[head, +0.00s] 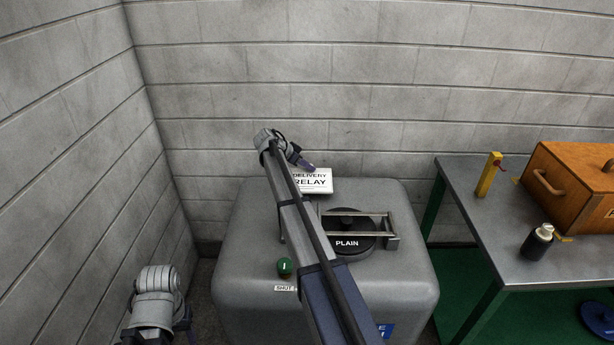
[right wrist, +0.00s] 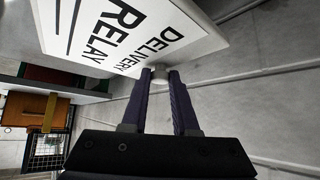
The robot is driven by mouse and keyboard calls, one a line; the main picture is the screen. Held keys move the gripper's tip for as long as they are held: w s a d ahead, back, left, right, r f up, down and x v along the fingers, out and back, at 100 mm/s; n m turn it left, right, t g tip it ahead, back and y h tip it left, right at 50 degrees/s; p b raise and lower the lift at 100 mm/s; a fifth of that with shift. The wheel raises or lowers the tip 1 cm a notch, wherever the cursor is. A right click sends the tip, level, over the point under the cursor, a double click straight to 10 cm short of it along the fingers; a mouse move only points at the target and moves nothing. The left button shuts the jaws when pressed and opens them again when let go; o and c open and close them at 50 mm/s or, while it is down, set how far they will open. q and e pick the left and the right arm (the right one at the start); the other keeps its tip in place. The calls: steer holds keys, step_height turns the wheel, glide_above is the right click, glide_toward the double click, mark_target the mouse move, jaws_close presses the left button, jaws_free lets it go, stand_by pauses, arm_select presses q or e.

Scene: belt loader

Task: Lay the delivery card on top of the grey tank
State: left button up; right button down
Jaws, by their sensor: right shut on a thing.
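The white delivery card (head: 314,181), lettered "DELIVERY RELAY", shows over the back part of the grey tank (head: 235,245). My right gripper (head: 307,164) is shut on a small pale grip at the card's edge. The right wrist view shows the card (right wrist: 125,32) at the tips of the dark fingers (right wrist: 160,78). I cannot tell whether the card touches the tank. My left wrist is at the lower left of the head view, beside the tank; part of a dark purple piece (head: 187,322) shows, but its jaws cannot be made out.
On the tank top are a round black "PLAIN" lid (head: 350,243), a metal bar frame (head: 391,241) and a green knob (head: 285,267). A metal table (head: 480,215) at right holds a wooden box (head: 575,185), a yellow post (head: 489,175) and a dark bottle (head: 537,243). Block walls stand behind and left.

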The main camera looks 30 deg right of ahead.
mark_target(306, 172)
steer(key=shift+f+b, duration=1.3)
steer(key=shift+f, duration=0.35)
steer(key=shift+f, duration=0.2)
steer(key=c, duration=0.7)
jaws_free()
steer(key=shift+r, duration=0.1)
steer(key=shift+r, duration=0.25)
steer(key=p+v, duration=0.7)
steer(key=v, duration=0.3)
steer(key=shift+r+p, duration=0.1)
steer(key=shift+p, duration=0.2)
steer(key=shift+p+v, duration=0.5)
steer(key=shift+v, duration=0.35)
